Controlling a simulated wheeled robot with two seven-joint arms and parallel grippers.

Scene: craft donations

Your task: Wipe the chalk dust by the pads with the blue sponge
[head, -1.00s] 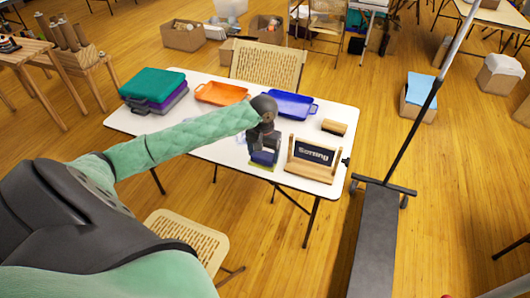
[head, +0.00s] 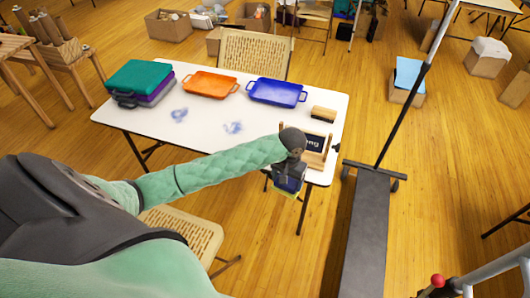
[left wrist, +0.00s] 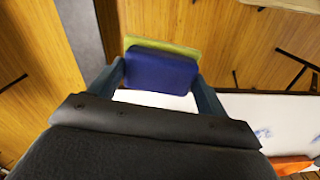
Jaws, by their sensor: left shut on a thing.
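My left gripper (head: 289,172) is shut on the blue sponge (head: 287,185), which has a yellow-green face. It holds the sponge at the table's near right edge, with floor behind it in the left wrist view (left wrist: 160,72). Two pale blue chalk dust smudges lie on the white table: one (head: 179,115) near the stack of pads, the other (head: 233,127) in the middle of the table. The stacked pads (head: 140,78), teal, purple and grey, sit at the table's left end. My right gripper is not in view.
An orange tray (head: 211,84) and a blue tray (head: 276,92) stand along the back of the white table (head: 200,138). A wooden eraser-like block (head: 323,113) and a small chalkboard sign (head: 314,143) stand at the right, close to my gripper. The front middle is clear.

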